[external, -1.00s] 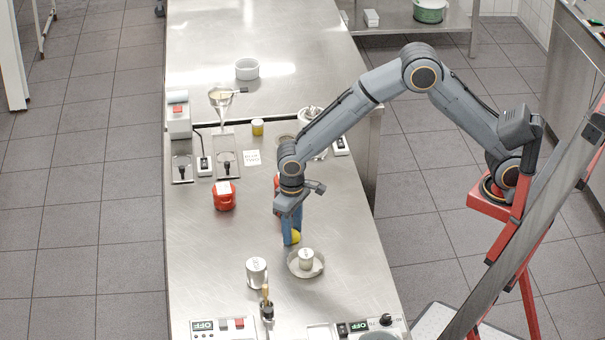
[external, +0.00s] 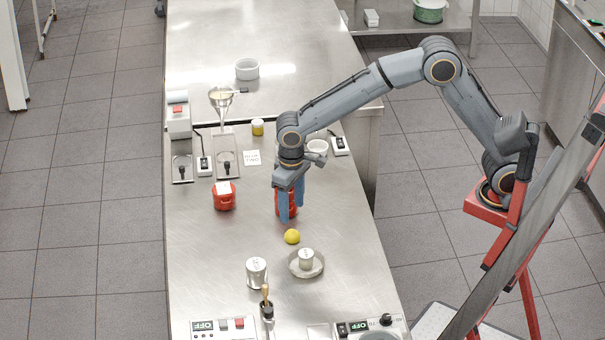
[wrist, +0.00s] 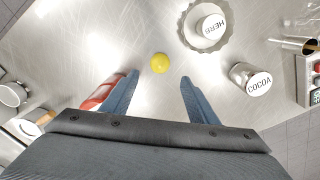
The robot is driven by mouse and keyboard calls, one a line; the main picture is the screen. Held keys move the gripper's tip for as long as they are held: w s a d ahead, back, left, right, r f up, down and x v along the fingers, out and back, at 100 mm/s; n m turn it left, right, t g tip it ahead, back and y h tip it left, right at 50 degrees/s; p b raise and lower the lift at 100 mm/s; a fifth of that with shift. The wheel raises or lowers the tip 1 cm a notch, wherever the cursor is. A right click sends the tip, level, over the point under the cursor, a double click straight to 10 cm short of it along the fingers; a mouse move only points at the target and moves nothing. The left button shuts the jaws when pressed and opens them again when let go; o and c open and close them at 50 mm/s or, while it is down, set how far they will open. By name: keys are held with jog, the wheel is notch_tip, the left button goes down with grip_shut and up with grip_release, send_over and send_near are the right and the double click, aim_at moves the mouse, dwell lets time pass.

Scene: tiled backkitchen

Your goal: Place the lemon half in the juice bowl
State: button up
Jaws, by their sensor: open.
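The yellow lemon half (external: 292,236) rests on the steel counter, just behind a fluted dish. It also shows in the wrist view (wrist: 159,63), ahead of my fingertips and roughly centred between them. My gripper (external: 292,213) is open and empty, above the counter and apart from the lemon half. Its two blue fingers (wrist: 160,77) are spread wide in the wrist view. No bowl is marked as the juice bowl. A white bowl (external: 247,70) stands at the far end, and another small white bowl (external: 318,147) stands behind my gripper.
The fluted dish (external: 318,270) holds a tin marked HERB (external: 306,258). A red pot (external: 224,197) stands left, and another red pot (external: 279,207) is partly hidden behind my fingers. The counter between the red pots is clear.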

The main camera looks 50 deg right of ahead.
jog(key=shift+m+t, duration=0.3)
jog(key=shift+m, duration=0.2)
jog(key=s+d+f, duration=0.1)
jog(key=d, duration=0.9)
jog(key=s+d+f, duration=0.1)
jog(key=s+d, duration=0.1)
jog(key=d, duration=0.7)
jog(key=s+d+f, duration=0.2)
jog(key=d, duration=0.8)
jog(key=shift+s+d, duration=0.25)
jog(key=shift+d, duration=0.1)
jog(key=shift+o, duration=0.5)
jog(key=s+d+f, duration=0.3)
jog(key=s+d, duration=0.5)
jog(key=shift+s+d+f, duration=0.2)
jog(key=shift+s+d, duration=0.05)
jog(key=shift+s, duration=0.05)
